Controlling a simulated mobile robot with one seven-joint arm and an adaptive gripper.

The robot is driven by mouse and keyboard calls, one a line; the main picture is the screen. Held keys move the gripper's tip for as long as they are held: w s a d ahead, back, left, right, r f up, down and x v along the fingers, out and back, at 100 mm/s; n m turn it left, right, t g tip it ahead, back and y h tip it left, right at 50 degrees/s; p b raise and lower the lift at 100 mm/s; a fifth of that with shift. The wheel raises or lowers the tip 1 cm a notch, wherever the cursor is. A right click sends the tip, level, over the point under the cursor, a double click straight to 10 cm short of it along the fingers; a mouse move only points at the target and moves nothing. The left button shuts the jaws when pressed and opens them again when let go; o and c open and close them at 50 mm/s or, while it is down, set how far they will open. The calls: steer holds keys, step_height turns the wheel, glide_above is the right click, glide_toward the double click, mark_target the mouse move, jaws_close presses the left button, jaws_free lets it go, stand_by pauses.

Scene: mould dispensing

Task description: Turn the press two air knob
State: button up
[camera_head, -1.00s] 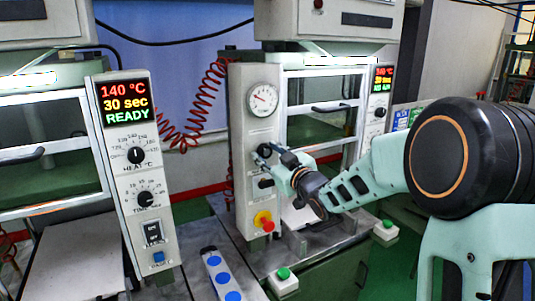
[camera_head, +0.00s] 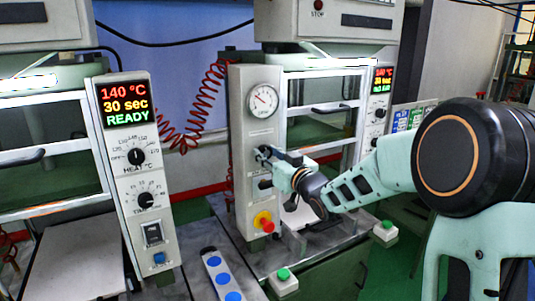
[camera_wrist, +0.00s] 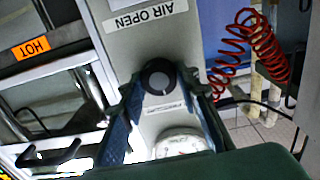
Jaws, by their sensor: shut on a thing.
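The press two air knob (camera_wrist: 158,82) is a round black knob with a white mark, on the light panel (camera_head: 241,190) of the right-hand press. In the wrist view it sits between the two blue fingertips of my gripper (camera_wrist: 160,84), which is shut on it. In the head view my gripper (camera_head: 267,155) reaches the panel from the right and partly covers the knob. The AIR OPEN label (camera_wrist: 147,18) shows upside down in the wrist view. The pressure gauge (camera_head: 263,99) is above the knob, and another dark control (camera_head: 265,184) is below it.
A red emergency button (camera_head: 267,226) on yellow sits lower on the panel. A red coiled hose (camera_head: 190,120) hangs to the left of it. Press one's panel (camera_head: 134,180) stands at the left. Green buttons (camera_head: 283,274) are at the front.

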steer(key=m+p, duration=0.1)
steer(key=m, duration=0.3)
steer(key=shift+r+p, duration=0.1)
steer(key=shift+p, duration=0.25)
steer(key=shift+d+m+p, duration=0.1)
steer(key=shift+m+p, duration=0.6)
steer(key=shift+m, duration=1)
steer(key=o, duration=1.2)
steer(key=shift+c, duration=0.2)
steer(key=v, duration=1.2)
steer(key=shift+w, duration=0.1)
